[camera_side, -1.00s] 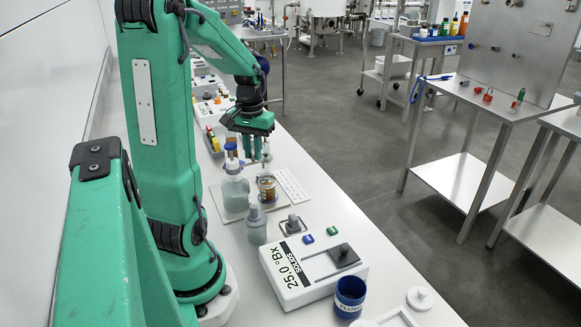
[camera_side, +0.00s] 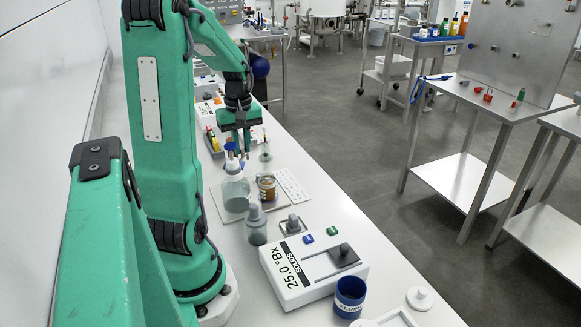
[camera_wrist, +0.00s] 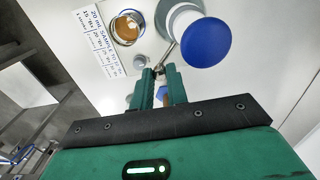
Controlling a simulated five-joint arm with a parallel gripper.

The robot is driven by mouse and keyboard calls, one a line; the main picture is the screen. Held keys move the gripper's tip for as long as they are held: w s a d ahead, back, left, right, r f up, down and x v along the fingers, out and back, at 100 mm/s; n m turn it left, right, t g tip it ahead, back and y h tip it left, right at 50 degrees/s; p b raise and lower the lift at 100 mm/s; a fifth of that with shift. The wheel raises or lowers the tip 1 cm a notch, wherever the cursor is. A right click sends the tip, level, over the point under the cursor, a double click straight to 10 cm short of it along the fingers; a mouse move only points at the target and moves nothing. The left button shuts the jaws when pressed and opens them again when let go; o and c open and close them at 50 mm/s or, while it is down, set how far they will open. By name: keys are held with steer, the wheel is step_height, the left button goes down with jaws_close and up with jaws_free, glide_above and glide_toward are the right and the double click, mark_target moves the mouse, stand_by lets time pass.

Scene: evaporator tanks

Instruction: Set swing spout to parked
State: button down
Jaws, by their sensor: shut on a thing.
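The dispensing bottle (camera_side: 235,193) with a blue cap stands on a pale square plate (camera_side: 236,216) in the side view. Its blue cap (camera_wrist: 203,42) shows large in the wrist view. The swing spout (camera_wrist: 168,53) is a thin metal arm reaching from beside the cap down to my fingertips. My gripper (camera_wrist: 159,72) is shut on its outer end. In the side view my gripper (camera_side: 240,146) is just behind and above the bottle. The spout is too small there to make out clearly. A glass cup of amber liquid (camera_side: 267,187) stands right of the bottle, and the spout points away from it.
A printed card (camera_side: 291,185) lies right of the cup. A small grey-topped bottle (camera_side: 256,226) and a refractometer (camera_side: 305,276) stand nearer the camera. A small knobbed object (camera_side: 265,152) and a colored rack (camera_side: 212,140) are beyond.

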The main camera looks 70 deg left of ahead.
steer(key=shift+s+a+n, duration=0.3)
steer(key=shift+s+n, duration=0.35)
steer(key=shift+n, duration=0.85)
steer(key=shift+s+a+n, duration=0.25)
steer(key=shift+s+n, duration=0.45)
steer(key=shift+n, duration=0.8)
steer(key=shift+s+a+n, duration=0.3)
steer(key=shift+s+n, duration=0.35)
steer(key=shift+n, duration=0.85)
steer(key=c, duration=1.4)
jaws_free()
steer(key=shift+o, duration=0.2)
steer(key=shift+r, duration=0.15)
step_height(320, 180, up, 8)
steer(key=shift+f, duration=0.2)
